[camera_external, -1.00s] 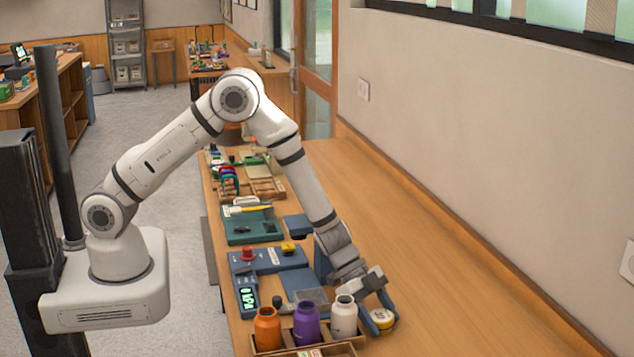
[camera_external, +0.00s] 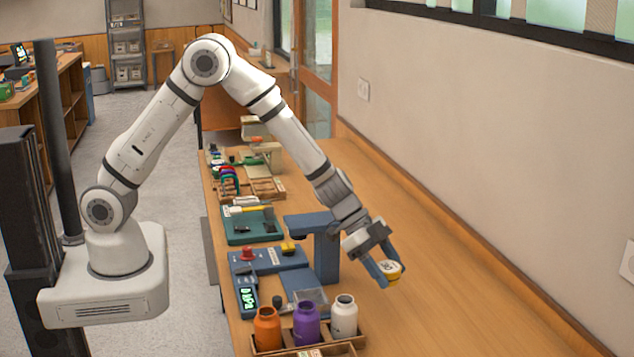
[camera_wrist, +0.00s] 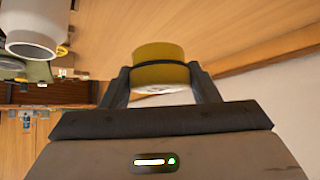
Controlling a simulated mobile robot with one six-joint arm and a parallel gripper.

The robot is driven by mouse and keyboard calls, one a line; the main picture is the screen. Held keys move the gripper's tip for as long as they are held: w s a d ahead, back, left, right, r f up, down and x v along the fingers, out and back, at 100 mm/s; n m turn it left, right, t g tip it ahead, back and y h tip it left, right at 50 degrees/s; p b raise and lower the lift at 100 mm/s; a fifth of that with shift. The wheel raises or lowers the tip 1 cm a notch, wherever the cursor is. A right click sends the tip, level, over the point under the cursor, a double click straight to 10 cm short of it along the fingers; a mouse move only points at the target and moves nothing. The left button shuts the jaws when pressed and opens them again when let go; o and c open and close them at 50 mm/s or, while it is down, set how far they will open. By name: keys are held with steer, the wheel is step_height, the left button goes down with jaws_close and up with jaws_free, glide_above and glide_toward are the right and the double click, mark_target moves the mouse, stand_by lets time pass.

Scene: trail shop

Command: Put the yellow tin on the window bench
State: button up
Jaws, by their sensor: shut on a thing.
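The yellow tin (camera_external: 391,270) is small and round with a pale label on its top. My gripper (camera_external: 382,268) is shut on it and holds it tilted, above the wooden bench (camera_external: 470,290) and to the right of the bottles. In the wrist view the tin (camera_wrist: 158,66) sits between my two fingertips (camera_wrist: 160,80), its yellow side towards the camera. I cannot tell whether this bench is the window bench; a window (camera_external: 560,15) is in the wall above it.
Orange (camera_external: 267,328), purple (camera_external: 306,325) and white (camera_external: 343,317) bottles stand in a wooden tray (camera_external: 270,350). A blue stand (camera_external: 327,250) is just left of my gripper. A green tray (camera_external: 250,228) lies farther back. The bench's right side is clear.

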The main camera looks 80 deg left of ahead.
steer(key=w+a+r+n+t+y, duration=0.1)
steer(key=a+r+n+y, duration=0.1)
steer(key=a, duration=0.6)
steer(key=w+a+r+n+t+y, duration=0.1)
steer(key=w+a+r+n+y, duration=0.1)
steer(key=a+n, duration=0.3)
steer(key=w+a+r+n+t+y, duration=0.1)
steer(key=w+a+r+n+y, duration=0.1)
steer(key=a, duration=0.9)
steer(key=shift+r+n+t+y+b, duration=0.35)
steer(key=shift+r+n+y, duration=0.25)
steer(key=shift+r, duration=0.6)
steer(key=shift+s, duration=0.1)
